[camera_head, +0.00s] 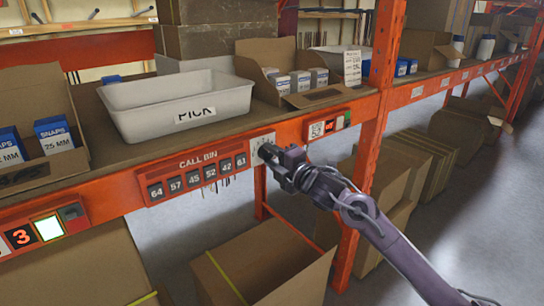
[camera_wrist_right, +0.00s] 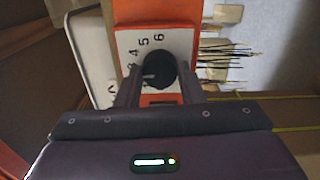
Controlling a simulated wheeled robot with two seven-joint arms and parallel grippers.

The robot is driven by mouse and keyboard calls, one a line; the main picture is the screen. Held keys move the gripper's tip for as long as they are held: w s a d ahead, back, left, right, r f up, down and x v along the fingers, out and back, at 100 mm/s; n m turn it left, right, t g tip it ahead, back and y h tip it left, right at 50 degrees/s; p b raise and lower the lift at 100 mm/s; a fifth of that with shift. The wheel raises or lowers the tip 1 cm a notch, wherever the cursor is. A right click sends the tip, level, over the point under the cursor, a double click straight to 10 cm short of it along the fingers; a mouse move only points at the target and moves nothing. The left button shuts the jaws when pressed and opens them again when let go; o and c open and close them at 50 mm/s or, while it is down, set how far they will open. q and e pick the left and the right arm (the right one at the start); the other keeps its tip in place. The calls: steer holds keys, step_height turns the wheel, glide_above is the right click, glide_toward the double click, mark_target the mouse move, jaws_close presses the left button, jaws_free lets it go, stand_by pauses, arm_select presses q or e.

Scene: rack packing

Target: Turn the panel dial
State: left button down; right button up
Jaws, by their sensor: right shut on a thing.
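The black panel dial (camera_wrist_right: 157,70) sits on a white number plate (camera_wrist_right: 126,45) in the right wrist view. The numbers 4, 5 and 6 read clearly around it; others are partly hidden. A pale pointer mark shows on the dial's lower left. My right gripper (camera_wrist_right: 158,88) is shut on the dial, one finger on each side. In the head view the plate (camera_head: 262,138) is on the orange shelf beam, and my right gripper (camera_head: 270,153) reaches it from the right and covers most of the dial. My left gripper is not in view.
A red CALL BIN display (camera_head: 197,178) is left of the dial, and a small lit display (camera_head: 328,127) is right of it. A white PICK tote (camera_head: 180,102) stands on the shelf above. An orange upright (camera_head: 370,140) stands close right. Open cardboard boxes (camera_head: 265,265) are below.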

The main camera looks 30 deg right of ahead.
steer(key=shift+m, duration=0.4)
steer(key=o, duration=1)
steer(key=shift+s, duration=0.1)
steer(key=shift+s+f, duration=0.15)
steer(key=shift+s, duration=0.1)
steer(key=s+b, duration=0.3)
steer(key=s, duration=0.4)
steer(key=shift+d, duration=0.3)
